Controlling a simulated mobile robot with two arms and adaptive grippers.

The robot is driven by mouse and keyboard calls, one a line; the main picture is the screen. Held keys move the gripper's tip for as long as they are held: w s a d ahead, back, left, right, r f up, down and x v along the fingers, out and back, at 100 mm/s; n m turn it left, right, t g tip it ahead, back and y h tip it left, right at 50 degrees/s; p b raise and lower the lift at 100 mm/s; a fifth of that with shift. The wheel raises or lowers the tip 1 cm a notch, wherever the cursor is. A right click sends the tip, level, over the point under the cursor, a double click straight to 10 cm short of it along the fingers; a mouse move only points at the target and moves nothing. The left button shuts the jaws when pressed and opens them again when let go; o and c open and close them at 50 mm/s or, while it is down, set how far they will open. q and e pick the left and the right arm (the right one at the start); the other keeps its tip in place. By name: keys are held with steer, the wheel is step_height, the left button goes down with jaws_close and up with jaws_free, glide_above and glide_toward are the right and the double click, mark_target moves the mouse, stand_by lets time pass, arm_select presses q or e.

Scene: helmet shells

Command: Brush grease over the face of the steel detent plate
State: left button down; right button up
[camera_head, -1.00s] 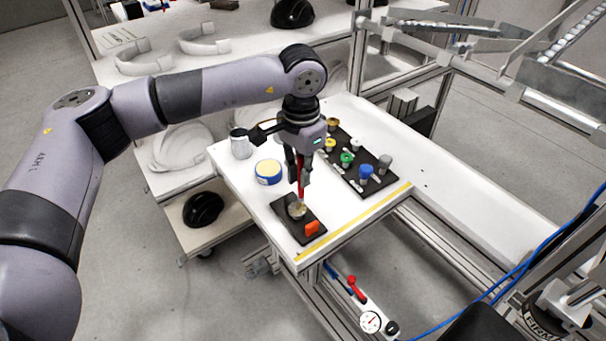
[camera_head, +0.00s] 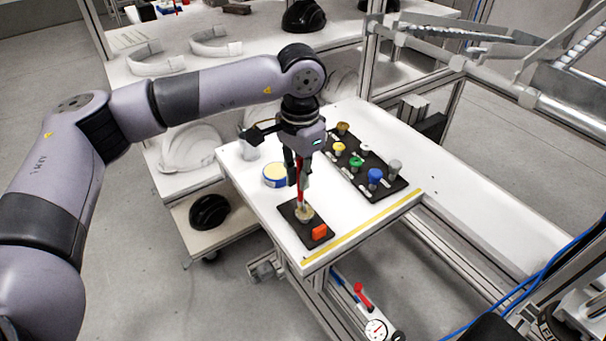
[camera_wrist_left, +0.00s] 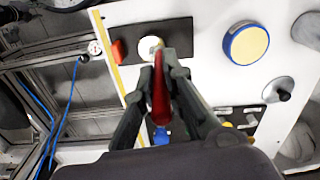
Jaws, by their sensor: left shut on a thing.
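My left gripper (camera_head: 300,178) points down, shut on a red-handled brush (camera_head: 299,196); the red handle (camera_wrist_left: 160,95) also shows between the fingers in the left wrist view. The brush's lower end meets the small round pale metal piece, apparently the detent plate (camera_head: 305,216), on a black mat (camera_head: 289,207). The piece also shows as a pale disc (camera_wrist_left: 148,46) in the left wrist view, partly behind the brush. I cannot tell bristle contact or how much grease is on it. A blue-rimmed tin with pale yellow contents (camera_head: 274,176) stands behind the mat. My right gripper is out of view.
An orange block (camera_head: 319,232) sits on the mat beside the round piece. A black board (camera_head: 352,181) with several coloured knobs lies to the right. A grey cup (camera_head: 249,150) stands at the back left. A yellow strip (camera_head: 350,233) marks the table's front edge.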

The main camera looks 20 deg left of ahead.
arm_select(q)
steer(key=shift+s+b, duration=0.35)
steer(key=shift+s, duration=0.25)
steer(key=shift+s+d, duration=0.25)
steer(key=shift+s+d+b, duration=0.15)
steer(key=shift+d+b, duration=0.25)
steer(key=shift+b, duration=0.15)
steer(key=shift+d, duration=0.1)
steer(key=shift+d, duration=0.2)
steer(key=shift+w+d+b, duration=0.25)
steer(key=shift+w+b, duration=0.1)
steer(key=shift+b, duration=0.05)
steer(key=shift+w+d, duration=0.1)
steer(key=shift+w, duration=0.35)
